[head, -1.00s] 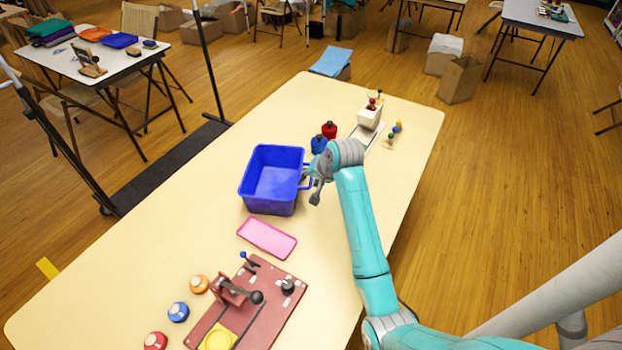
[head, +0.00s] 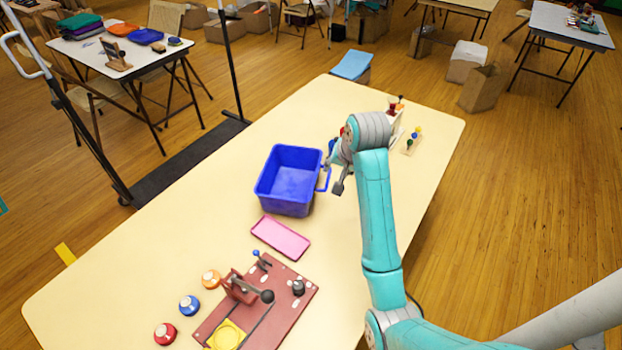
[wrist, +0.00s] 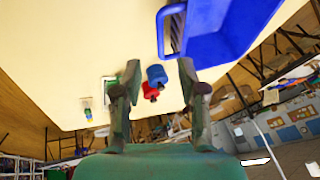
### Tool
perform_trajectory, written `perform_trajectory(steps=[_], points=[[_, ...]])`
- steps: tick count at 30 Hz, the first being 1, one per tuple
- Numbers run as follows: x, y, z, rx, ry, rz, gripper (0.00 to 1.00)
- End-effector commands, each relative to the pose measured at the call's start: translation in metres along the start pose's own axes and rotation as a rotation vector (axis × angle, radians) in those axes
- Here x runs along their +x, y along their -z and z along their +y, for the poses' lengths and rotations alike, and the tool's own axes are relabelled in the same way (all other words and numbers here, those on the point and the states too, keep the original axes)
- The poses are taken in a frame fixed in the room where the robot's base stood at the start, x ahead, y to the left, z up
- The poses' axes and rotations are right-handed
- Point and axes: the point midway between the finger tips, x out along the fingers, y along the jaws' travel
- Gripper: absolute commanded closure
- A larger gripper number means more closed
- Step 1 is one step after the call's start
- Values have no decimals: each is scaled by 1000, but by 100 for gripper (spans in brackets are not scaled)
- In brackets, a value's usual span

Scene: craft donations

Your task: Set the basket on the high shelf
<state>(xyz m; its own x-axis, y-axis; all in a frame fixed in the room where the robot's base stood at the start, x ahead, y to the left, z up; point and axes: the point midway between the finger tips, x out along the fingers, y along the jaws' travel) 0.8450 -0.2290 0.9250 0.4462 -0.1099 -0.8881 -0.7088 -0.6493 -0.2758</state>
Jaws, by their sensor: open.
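The blue basket (head: 290,183) stands upright on the cream table (head: 190,215), and its inside looks empty. Its side handle (head: 325,180) faces right, toward my gripper (head: 339,178). My gripper is open and empty, just to the right of the handle and apparently apart from it. In the wrist view, the basket (wrist: 225,30) fills the top right with its handle (wrist: 163,32) beyond the open fingers of my gripper (wrist: 160,68). I cannot make out a high shelf in either view.
A pink tray (head: 280,237) lies in front of the basket, then a red board (head: 290,312) with a lever press. Red and blue knobbed items (wrist: 155,78) stand behind my gripper. A black-based metal rack (head: 180,165) stands left of the table. Table left of the basket is clear.

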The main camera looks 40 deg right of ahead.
Motion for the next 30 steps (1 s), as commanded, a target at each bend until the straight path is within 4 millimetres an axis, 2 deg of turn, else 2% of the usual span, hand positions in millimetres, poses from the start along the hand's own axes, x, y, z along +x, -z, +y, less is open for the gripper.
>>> perform_trajectory(steps=[4,13,22,30], points=[[8,2,-9,-31,-71,-2,59],[49,2,-5,-31,-80,-3,59],[70,3,-3,-31,-79,-2,59],[106,4,-1,-31,-78,-2,59]])
